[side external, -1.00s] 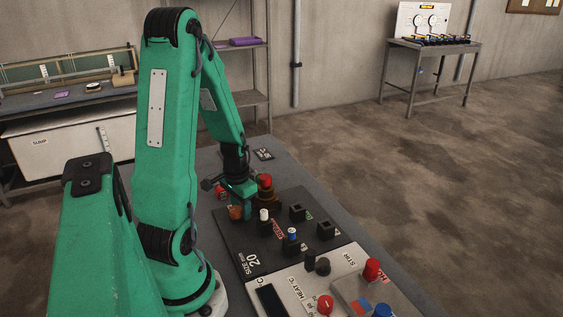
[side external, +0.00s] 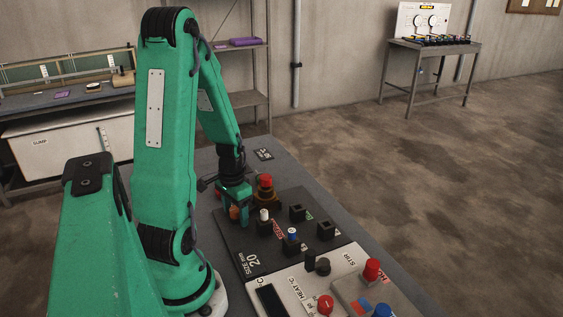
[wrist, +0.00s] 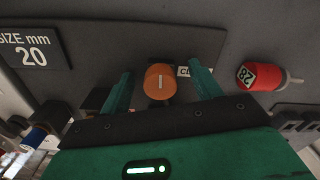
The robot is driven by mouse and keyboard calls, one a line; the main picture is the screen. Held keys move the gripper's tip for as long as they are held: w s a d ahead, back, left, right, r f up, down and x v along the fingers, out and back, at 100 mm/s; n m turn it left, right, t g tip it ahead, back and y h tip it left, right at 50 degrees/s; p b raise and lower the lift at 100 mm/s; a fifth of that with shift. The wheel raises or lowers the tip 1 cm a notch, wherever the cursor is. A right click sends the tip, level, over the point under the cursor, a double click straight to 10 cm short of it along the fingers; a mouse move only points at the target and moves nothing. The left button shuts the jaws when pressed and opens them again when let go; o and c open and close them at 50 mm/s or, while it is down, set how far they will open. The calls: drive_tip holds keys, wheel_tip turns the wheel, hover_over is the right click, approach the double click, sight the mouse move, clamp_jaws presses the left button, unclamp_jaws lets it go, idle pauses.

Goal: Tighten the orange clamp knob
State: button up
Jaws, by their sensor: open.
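The orange clamp knob (wrist: 160,82) shows in the wrist view as a round orange cap with a pale line on it, the line running roughly up and down the picture. My gripper (wrist: 162,76) is open, with one green finger on each side of the knob and a visible gap on both sides. In the side external view my gripper (side external: 234,210) points down over the left back of the dark board, and the orange knob (side external: 234,213) shows partly between its fingers. The knob's lower part is hidden.
A red-topped amber piece (side external: 265,186) stands close right of my gripper. Black square sockets (side external: 297,212) and a white-topped peg (side external: 264,214) stand on the dark board (side external: 262,252).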

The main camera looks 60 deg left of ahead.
sight(235, 209)
drive_tip(key=shift+r, duration=3.45)
drive_tip(key=shift+r, duration=0.2)
wheel_tip(235, 209, up, 8)
drive_tip(key=shift+f, duration=0.25)
drive_tip(key=w+d+r+m+t, duration=0.1)
drive_tip(key=d+r, duration=0.3)
drive_tip(key=d, duration=0.7)
drive_tip(key=w+d+r+m+t, duration=0.2)
drive_tip(key=w+d+r+t, duration=0.1)
drive_tip(key=d, duration=0.7)
drive_tip(key=shift+d+r+t, duration=0.4)
drive_tip(key=shift+r+t, duration=0.4)
